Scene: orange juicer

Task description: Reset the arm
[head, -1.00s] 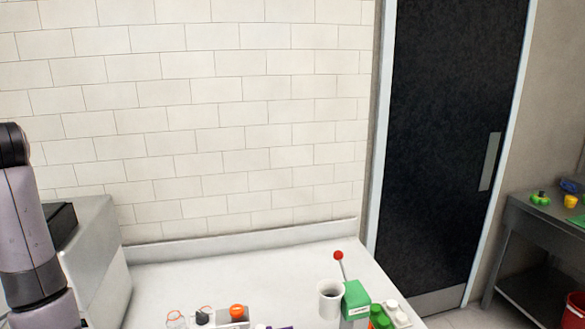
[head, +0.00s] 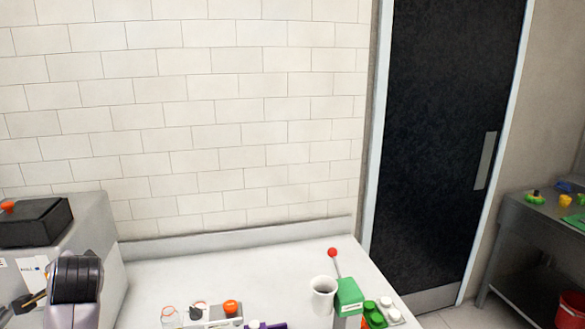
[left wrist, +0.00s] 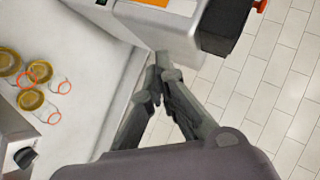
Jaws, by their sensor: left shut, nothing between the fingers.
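My left gripper (left wrist: 163,72) is shut and empty in the left wrist view, its two fingers meeting beside the grey machine (left wrist: 215,38) and over the gap above the tiled floor. In the head view my left arm is at the lower left, in front of the same grey machine (head: 100,235). The dark fingers of the left gripper (head: 30,302) show partly at the bottom left edge of the head view. My right gripper is in neither view.
On the white counter (head: 250,260) stand a white cup (head: 322,295), a green box with a red-knobbed lever (head: 348,298) and green and white pieces. Jars with golden lids (left wrist: 32,99) lie left of the gripper. A black door (head: 440,150) and steel table (head: 540,225) are right.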

